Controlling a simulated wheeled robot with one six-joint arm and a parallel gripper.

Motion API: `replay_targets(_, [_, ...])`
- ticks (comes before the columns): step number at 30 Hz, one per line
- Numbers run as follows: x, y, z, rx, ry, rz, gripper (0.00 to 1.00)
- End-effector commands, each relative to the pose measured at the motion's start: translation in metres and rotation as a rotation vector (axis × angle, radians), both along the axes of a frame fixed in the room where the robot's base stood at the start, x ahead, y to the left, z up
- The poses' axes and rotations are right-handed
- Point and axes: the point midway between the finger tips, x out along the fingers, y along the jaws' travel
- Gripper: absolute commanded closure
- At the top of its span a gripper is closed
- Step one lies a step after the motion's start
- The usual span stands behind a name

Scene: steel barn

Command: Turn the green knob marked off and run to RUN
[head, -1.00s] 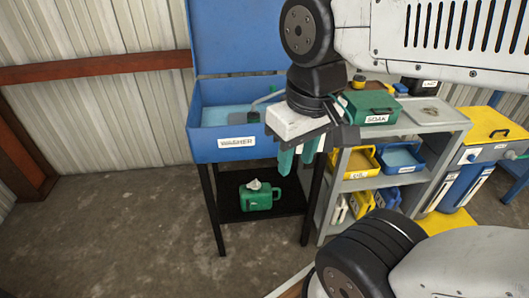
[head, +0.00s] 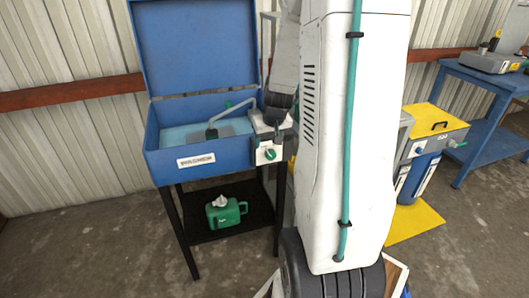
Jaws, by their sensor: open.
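The green knob (head: 270,154) sits on a small pale plate at the right front of the blue washer (head: 165,152). Its markings are too small to read, and I cannot tell its setting. My gripper (head: 268,126) is just above the knob, at the washer's right edge. It is open, with nothing seen in it. The fingers are small and partly hidden, and I cannot tell whether they touch the plate.
The washer's lid (head: 195,45) stands raised, with a grey spout in the basin. A green jug (head: 226,214) stands on the black lower shelf. My arm hides most of the grey shelf unit. A yellow-lidded unit (head: 422,113) and blue bench (head: 487,80) stand right.

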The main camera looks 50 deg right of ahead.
Motion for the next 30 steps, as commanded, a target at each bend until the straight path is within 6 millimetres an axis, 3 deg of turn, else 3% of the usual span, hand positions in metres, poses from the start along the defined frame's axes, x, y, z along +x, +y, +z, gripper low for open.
replay_targets(4, [-0.006,-0.025,-0.018,-0.018,-0.001,-0.037,0.43])
replay_targets(16, [0.010,-0.038,-0.070,-0.018,0.001,-0.043,0.43])
replay_targets(24, [0.017,-0.043,-0.089,-0.020,-0.002,-0.042,0.43])
replay_targets(30, [0.018,-0.044,-0.091,-0.021,-0.002,-0.040,0.43])
